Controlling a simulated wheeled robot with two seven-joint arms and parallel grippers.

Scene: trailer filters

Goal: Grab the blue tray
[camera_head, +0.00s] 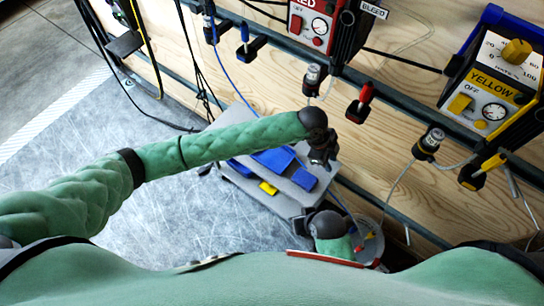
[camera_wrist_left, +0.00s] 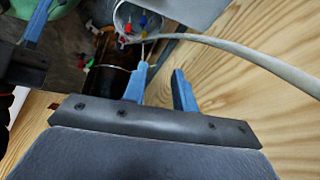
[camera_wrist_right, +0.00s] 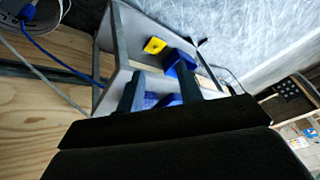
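Blue pieces lie on a small grey cart top. The largest flat one, which looks like the blue tray (camera_head: 274,160), is partly hidden by my left arm. A smaller blue block (camera_head: 304,180) and a yellow block (camera_head: 268,188) lie near it. My left gripper (camera_head: 324,164) hangs over the cart's right side; in its wrist view its fingers (camera_wrist_left: 161,88) are apart and empty.
The grey cart (camera_wrist_right: 120,55) stands by a wooden wall. A red control box (camera_head: 315,25) and a yellow one (camera_head: 495,80) hang on the wall, with cables and fittings below. A round container (camera_head: 370,240) with coloured parts is beside the cart. Open floor (camera_head: 60,140) lies left.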

